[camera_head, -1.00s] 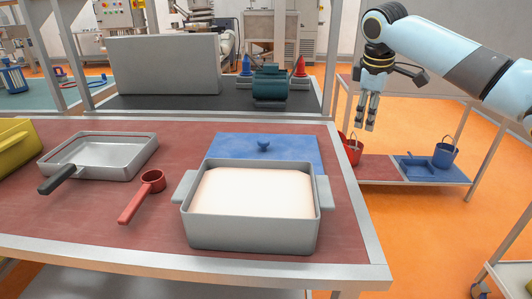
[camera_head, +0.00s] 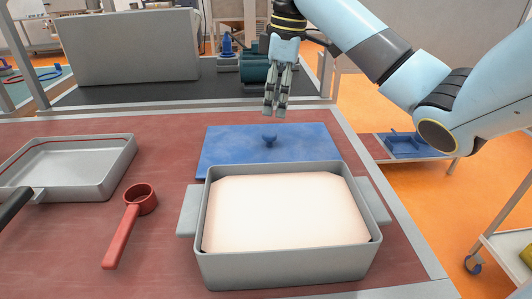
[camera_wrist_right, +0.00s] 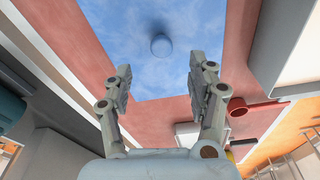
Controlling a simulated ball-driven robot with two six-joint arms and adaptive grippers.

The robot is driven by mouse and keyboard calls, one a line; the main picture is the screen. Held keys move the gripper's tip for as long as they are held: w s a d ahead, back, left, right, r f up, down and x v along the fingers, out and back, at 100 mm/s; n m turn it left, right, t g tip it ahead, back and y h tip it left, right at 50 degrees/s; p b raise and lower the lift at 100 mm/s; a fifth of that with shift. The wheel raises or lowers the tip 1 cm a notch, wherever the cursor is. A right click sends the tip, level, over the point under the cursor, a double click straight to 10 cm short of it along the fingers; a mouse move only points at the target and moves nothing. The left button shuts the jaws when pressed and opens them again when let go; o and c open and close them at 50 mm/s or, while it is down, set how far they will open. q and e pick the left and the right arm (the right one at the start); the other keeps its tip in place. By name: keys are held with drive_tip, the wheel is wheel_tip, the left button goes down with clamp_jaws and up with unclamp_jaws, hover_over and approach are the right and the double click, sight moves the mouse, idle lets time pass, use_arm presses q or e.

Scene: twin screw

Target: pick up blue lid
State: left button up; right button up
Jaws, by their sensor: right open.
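The blue lid (camera_head: 232,143) is a flat rectangle with a small round knob (camera_head: 269,139) in its middle. It lies on the red table top behind the grey pot (camera_head: 290,262). My right gripper (camera_head: 275,112) is open and empty, pointing down above the lid's back edge. In the right wrist view the lid (camera_wrist_right: 190,25) and its knob (camera_wrist_right: 161,45) show beyond and between the open fingers (camera_wrist_right: 160,85), apart from them. My left gripper is not in view.
The grey pot with pale contents stands just in front of the lid. A red ladle (camera_head: 131,225) and a grey pan (camera_head: 75,165) lie to the left. A teal machine (camera_head: 256,70) and a grey panel (camera_head: 130,47) stand behind on a dark bench.

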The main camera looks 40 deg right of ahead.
sight(270, 133)
wheel_tip(270, 133, down, 2)
drive_tip(key=shift+a+f+b, duration=0.1)
drive_tip(key=shift+b, duration=0.45)
drive_tip(key=shift+w+f+b, duration=0.15)
drive_tip(key=shift+f+b, duration=0.15)
drive_tip(key=shift+f, duration=0.1)
drive_tip(key=shift+w+f, duration=0.1)
drive_tip(key=shift+f, duration=0.05)
drive_tip(key=f, duration=0.2)
drive_tip(key=a+f, duration=0.1)
drive_tip(key=f, duration=0.1)
drive_tip(key=shift+w+f+b, duration=0.1)
drive_tip(key=shift+w+b, duration=0.05)
drive_tip(key=shift+b, duration=0.15)
drive_tip(key=shift+f, duration=0.2)
drive_tip(key=shift+d, duration=0.1)
drive_tip(key=shift+c, duration=0.9)
drive_tip(key=c, duration=0.9)
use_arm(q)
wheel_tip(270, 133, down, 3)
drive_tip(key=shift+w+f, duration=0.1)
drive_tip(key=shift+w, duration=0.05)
use_arm(e)
clamp_jaws()
